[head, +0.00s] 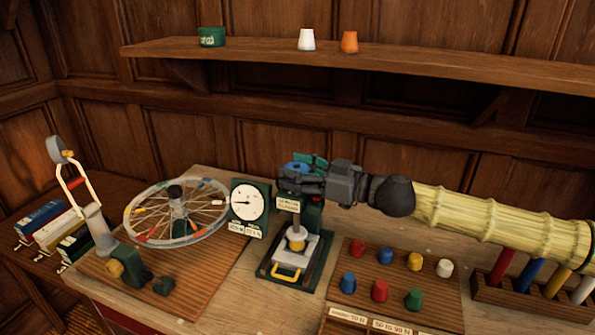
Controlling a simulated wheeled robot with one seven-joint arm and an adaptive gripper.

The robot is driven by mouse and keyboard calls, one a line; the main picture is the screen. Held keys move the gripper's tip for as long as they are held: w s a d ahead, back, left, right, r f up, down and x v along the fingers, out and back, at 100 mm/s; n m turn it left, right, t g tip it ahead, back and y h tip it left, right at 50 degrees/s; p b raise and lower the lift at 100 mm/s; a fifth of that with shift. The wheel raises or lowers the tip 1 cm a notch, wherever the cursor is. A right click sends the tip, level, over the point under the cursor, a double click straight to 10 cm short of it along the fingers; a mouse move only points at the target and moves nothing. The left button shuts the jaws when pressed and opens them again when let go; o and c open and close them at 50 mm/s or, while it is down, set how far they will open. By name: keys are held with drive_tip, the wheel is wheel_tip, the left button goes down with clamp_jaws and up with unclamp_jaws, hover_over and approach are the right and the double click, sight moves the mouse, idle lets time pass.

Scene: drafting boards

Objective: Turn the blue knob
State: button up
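A blue knob (295,167) sits at the top of a small dark green test stand (311,215) in the middle of the table. My gripper (290,180) reaches in from the right, level with the knob, and its dark fingers hide the knob's lower part. I cannot tell whether the fingers touch the knob or how far apart they are. Below, the stand has a labelled plate, a brass-coloured piece (297,241) over a grey block, and a yellow handle (286,273) at the front.
A dial gauge (249,203) stands just left of the stand, beside a spoked wheel (207,219). A board with several coloured pegs (380,290) lies to the right under my arm. A shelf (400,60) runs above along the wall.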

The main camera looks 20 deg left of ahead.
drive_tip(key=c, duration=0.4)
drive_tip(key=shift+o, duration=0.3)
drive_tip(key=shift+f+m+t+b, duration=0.1)
drive_tip(key=shift+m+t+b, duration=0.5)
drive_tip(key=shift+t+b, duration=0.35)
drive_tip(key=shift+t+h+b, duration=0.3)
drive_tip(key=shift+t+b, duration=0.05)
drive_tip(key=shift+m+t+h+b, duration=0.9)
drive_tip(key=shift+m+t, duration=0.7)
drive_tip(key=shift+t, duration=0.3)
drive_tip(key=shift+r+m+t+h, duration=0.2)
drive_tip(key=shift+m+t+h, duration=1.3)
drive_tip(key=shift+t, duration=0.5)
drive_tip(key=m+t+h, duration=0.2)
drive_tip(key=m+h, duration=0.1)
drive_tip(key=m+t+h+p, duration=0.1)
drive_tip(key=m+t+h, duration=0.1)
drive_tip(key=h, duration=0.2)
drive_tip(key=shift+a+r+m, duration=0.1)
drive_tip(key=shift+m, duration=0.3)
drive_tip(key=shift+m+t+h+p, duration=0.15)
drive_tip(key=shift+m+h+p, duration=0.2)
drive_tip(key=shift+m+h, duration=1.45)
drive_tip(key=shift+m+t+h+p, duration=0.25)
drive_tip(key=shift+m+h, duration=0.65)
drive_tip(key=shift+h, duration=1.7)
drive_tip(key=shift+m+h, duration=0.3)
drive_tip(key=shift+h, duration=0.2)
